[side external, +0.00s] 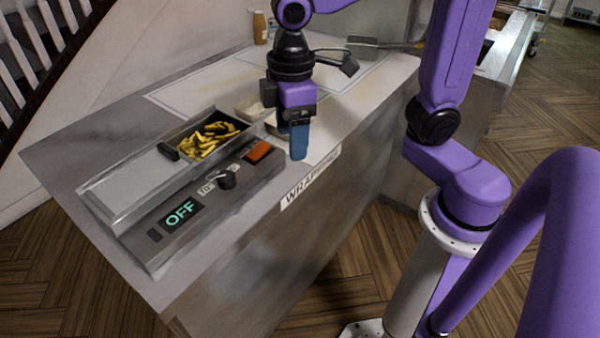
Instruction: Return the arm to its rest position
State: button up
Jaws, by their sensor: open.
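My gripper (299,140) hangs pointing down from my purple arm, above the front edge of the counter near the "WRAPPING" label. Its blue fingers are seen nearly edge-on, and I see nothing held between them. It is to the right of the fryer (150,240), apart from the basket. The fryer's display (181,214) reads OFF. A dark basket of yellow fries (208,140) sits at the far right end of the fryer.
A pale tray (254,108) stands just behind my gripper, partly hidden by it. Bottles (260,27) stand at the back of the counter (75,150). A flat spatula-like tool (365,41) lies at the back right. The counter's left end is clear.

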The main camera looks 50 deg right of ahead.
jog(key=s+d+f, duration=0.2)
jog(key=s+d, duration=0.2)
jog(key=s, duration=0.3)
jog(key=s+d+f+n, duration=0.1)
jog(key=s+d+f, duration=0.1)
jog(key=s+d, duration=0.2)
jog(key=s, duration=0.2)
jog(key=shift+s+f+n, duration=0.3)
jog(key=shift+s+f, duration=0.05)
